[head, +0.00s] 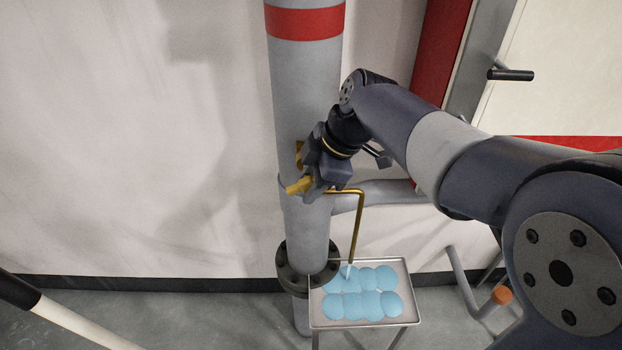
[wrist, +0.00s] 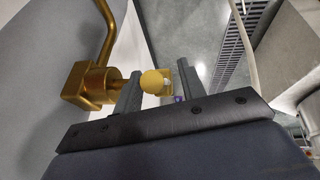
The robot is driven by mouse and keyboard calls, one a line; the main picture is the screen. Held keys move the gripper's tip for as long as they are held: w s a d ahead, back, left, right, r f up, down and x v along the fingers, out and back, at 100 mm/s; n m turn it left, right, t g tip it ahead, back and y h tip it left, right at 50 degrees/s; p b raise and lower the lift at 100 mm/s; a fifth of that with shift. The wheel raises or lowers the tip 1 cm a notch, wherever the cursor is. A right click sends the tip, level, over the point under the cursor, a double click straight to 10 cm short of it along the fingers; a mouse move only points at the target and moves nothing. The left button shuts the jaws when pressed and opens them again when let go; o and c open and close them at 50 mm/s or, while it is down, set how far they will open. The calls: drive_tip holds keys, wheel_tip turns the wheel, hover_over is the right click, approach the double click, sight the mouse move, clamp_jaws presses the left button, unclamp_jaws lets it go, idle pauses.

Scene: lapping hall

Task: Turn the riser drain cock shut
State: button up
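The riser (head: 305,100) is a thick grey upright pipe with a red band. On it sits the brass drain cock (wrist: 92,86), whose bent brass spout (head: 360,215) turns down over a tray (head: 404,283). A pale streak shows at the spout's lower end. The cock's yellow handle (head: 298,187) sticks out to the left of my gripper (head: 314,186) in the head view. In the wrist view a round yellow handle end (wrist: 153,80) lies between the two fingers of my gripper (wrist: 160,90). A gap shows at the right finger. My gripper hides part of the cock.
The metal tray holds several light blue rounded pieces. A flange (head: 308,268) rings the riser's foot, and a grey side pipe (head: 385,192) runs right. A red post (head: 438,45) and a black-ended handle (head: 511,74) stand right. The floor at left is mostly free.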

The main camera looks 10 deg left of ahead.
drive_tip(key=shift+c, duration=0.6)
clamp_jaws()
